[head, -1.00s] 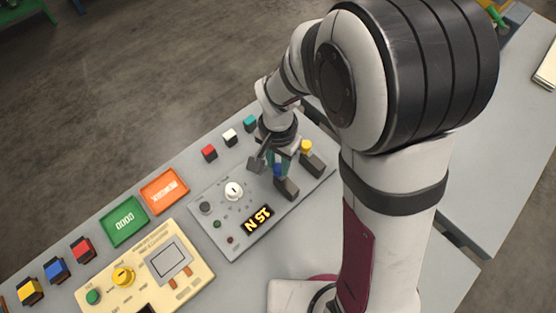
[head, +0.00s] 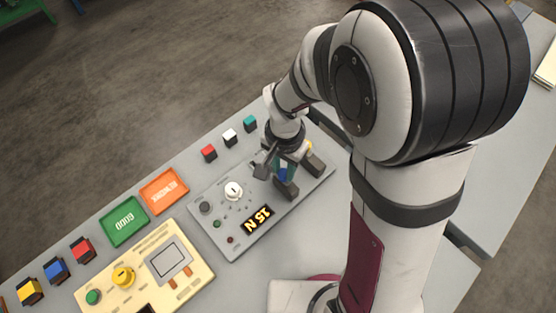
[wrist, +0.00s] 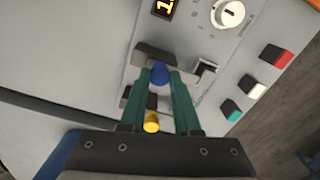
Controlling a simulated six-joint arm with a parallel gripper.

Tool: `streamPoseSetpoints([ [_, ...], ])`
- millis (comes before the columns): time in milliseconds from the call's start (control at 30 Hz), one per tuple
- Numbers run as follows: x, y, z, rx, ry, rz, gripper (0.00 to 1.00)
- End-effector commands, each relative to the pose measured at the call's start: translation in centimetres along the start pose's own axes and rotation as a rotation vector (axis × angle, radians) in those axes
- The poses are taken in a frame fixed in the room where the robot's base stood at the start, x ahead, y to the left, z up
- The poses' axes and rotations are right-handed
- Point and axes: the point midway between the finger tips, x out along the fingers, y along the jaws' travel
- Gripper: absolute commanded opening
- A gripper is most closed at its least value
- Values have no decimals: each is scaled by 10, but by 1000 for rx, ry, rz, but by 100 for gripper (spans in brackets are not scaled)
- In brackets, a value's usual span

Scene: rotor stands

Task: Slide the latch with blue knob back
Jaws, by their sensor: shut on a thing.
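The blue knob (wrist: 160,73) sits between the two teal fingertips of my gripper (wrist: 161,77) in the wrist view, and the gripper is shut on it. The blue knob's dark block (wrist: 153,55) lies just beyond the fingertips. A yellow knob (wrist: 151,122) sits closer to the gripper body, between the fingers in the picture but apart from the grip. In the head view my gripper (head: 284,172) is low over the latch end of the grey panel (head: 232,195) and mostly hides the blue knob. The yellow knob (head: 309,146) is partly hidden there.
The panel also carries a white dial (head: 233,190), a lit display (head: 257,219) and a dark switch (wrist: 205,69) beside the fingers. Red, white and teal buttons (head: 230,136) stand behind it. Green (head: 124,221) and orange (head: 164,191) trays and a cream console (head: 147,270) lie left.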

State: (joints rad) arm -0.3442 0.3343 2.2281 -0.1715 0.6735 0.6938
Motion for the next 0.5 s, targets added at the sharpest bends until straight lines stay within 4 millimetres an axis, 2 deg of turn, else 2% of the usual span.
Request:
streamPoseSetpoints([
  [133,-1,18,4,0,4,-3,0],
  [433,0,22,5,0,2,2,0],
  [467,0,23,5,0,2,2,34],
  [500,0,23,5,1,1,3,41],
])
